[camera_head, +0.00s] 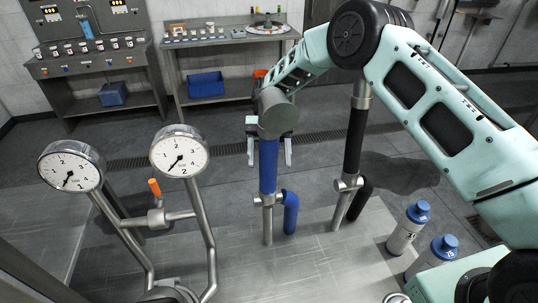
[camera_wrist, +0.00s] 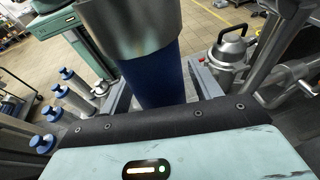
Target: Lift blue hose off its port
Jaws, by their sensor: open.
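The blue hose (camera_head: 268,165) stands upright on a metal port (camera_head: 268,201) in the head view, with a short blue elbow (camera_head: 291,213) beside the port. My gripper (camera_head: 270,152) is at the hose's upper part, one finger showing on each side. In the wrist view my gripper (camera_wrist: 162,92) is open, with the blue hose (camera_wrist: 157,78) between its fingers. Gaps seem to show beside the hose; contact is not clear. A wide metal collar (camera_wrist: 130,28) covers the near end of the hose in that view.
A black hose (camera_head: 354,140) stands on a similar port to the right. Two dial gauges (camera_head: 180,153) and an orange-handled valve (camera_head: 154,188) are to the left. White bottles with blue caps (camera_head: 408,230) stand at the right. Benches (camera_head: 230,38) line the back; floor lies between.

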